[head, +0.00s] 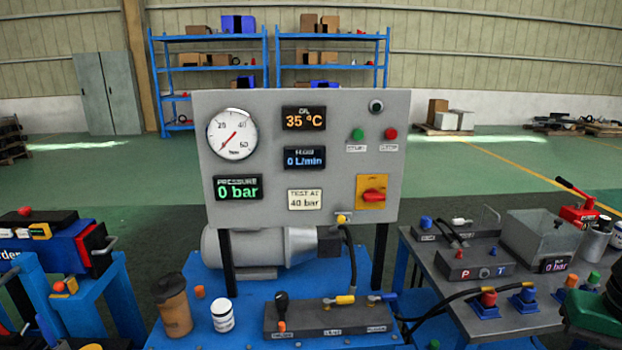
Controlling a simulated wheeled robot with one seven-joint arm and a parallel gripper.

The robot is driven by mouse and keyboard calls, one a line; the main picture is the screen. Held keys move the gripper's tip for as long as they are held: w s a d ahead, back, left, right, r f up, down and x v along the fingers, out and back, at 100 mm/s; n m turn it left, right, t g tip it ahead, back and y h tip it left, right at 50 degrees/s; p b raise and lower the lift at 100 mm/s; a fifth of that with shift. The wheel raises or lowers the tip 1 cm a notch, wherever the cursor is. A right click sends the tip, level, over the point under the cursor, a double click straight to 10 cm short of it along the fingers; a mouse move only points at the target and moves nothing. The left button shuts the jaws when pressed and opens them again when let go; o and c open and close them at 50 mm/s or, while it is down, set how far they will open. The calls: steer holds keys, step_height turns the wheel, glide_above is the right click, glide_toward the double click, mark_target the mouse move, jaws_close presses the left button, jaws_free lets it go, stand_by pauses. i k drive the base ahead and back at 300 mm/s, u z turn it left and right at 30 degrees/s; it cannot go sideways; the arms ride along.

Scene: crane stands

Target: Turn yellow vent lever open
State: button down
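A dark valve block (310,317) lies on the blue bench below the grey gauge panel. A yellow lever (345,299) sits on top of its middle part and lies roughly level, pointing right. To its left stands a black-knobbed lever (281,305) with an orange part at its base. The small labels on the block's front are too small to read surely. My gripper is not in view.
The panel (290,160) shows 0 bar, 35 °C and 0 L/min. A brown cup (174,306) and white jar (222,315) stand left of the block. A black hose (352,265) drops behind the yellow lever. A grey table (500,318) with fittings stands right.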

mark_target(345, 299)
steer(key=z, duration=0.35)
steer(key=k, duration=0.9)
steer(key=u, duration=0.5)
steer(key=i, duration=1.5)
